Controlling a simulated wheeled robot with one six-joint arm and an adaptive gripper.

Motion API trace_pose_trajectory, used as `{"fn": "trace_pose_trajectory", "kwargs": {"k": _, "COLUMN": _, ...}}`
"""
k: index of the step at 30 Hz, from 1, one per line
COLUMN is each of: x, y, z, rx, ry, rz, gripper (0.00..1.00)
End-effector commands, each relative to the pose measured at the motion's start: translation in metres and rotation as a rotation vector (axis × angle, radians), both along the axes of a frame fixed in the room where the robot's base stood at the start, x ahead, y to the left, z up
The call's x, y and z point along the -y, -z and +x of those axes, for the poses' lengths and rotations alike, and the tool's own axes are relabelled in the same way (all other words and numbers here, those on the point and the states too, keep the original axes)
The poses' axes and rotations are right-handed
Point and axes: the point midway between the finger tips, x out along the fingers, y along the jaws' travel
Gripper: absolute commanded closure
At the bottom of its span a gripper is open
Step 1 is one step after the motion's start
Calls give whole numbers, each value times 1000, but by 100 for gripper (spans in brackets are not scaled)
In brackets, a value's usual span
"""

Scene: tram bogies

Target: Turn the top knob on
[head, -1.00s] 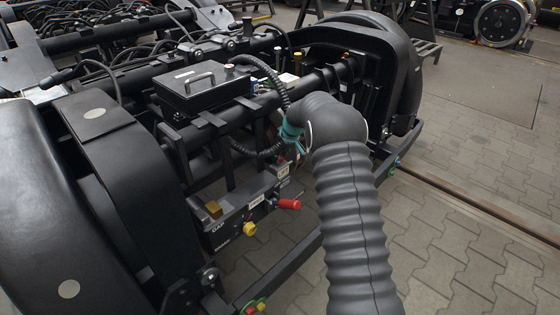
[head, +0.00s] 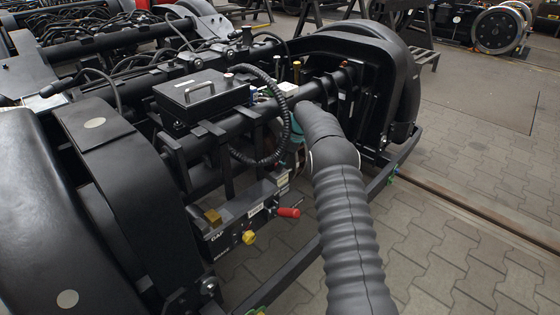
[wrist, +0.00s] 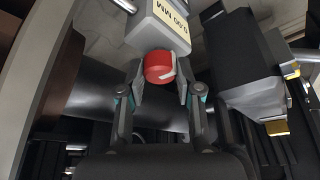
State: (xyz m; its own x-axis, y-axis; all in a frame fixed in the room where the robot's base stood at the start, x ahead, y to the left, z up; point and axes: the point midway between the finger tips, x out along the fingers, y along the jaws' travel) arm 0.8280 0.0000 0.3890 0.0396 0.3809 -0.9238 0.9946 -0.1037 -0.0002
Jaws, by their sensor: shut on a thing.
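A round red knob (wrist: 158,66) with a white pointer mark sits on a light grey box (wrist: 165,25) with a printed label, in the wrist view. The pointer slants to the lower right. My gripper (wrist: 161,80) has one finger on each side of the knob and is shut on it. In the head view my sleeved arm reaches in among the black beams. It hides the gripper and the knob there; only a bit of teal shows beside the wrist.
In the head view a red-handled lever (head: 289,212) and a yellow knob (head: 249,237) sit on a lower panel. A black corrugated hose (head: 284,125) loops close to my wrist. A black box with a handle (head: 205,96) stands to the left. Paved floor is clear at right.

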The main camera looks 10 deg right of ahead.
Motion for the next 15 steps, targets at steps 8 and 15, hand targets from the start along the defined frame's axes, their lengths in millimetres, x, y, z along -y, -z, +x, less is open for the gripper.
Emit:
{"fn": "trace_pose_trajectory", "kwargs": {"k": 8, "x": 0, "y": 0, "z": 1, "rx": 1, "ry": -120, "rz": -1, "gripper": 100}}
{"fn": "trace_pose_trajectory", "kwargs": {"k": 15, "x": 0, "y": 1, "z": 1, "rx": 1, "ry": -157, "rz": -1, "gripper": 100}}
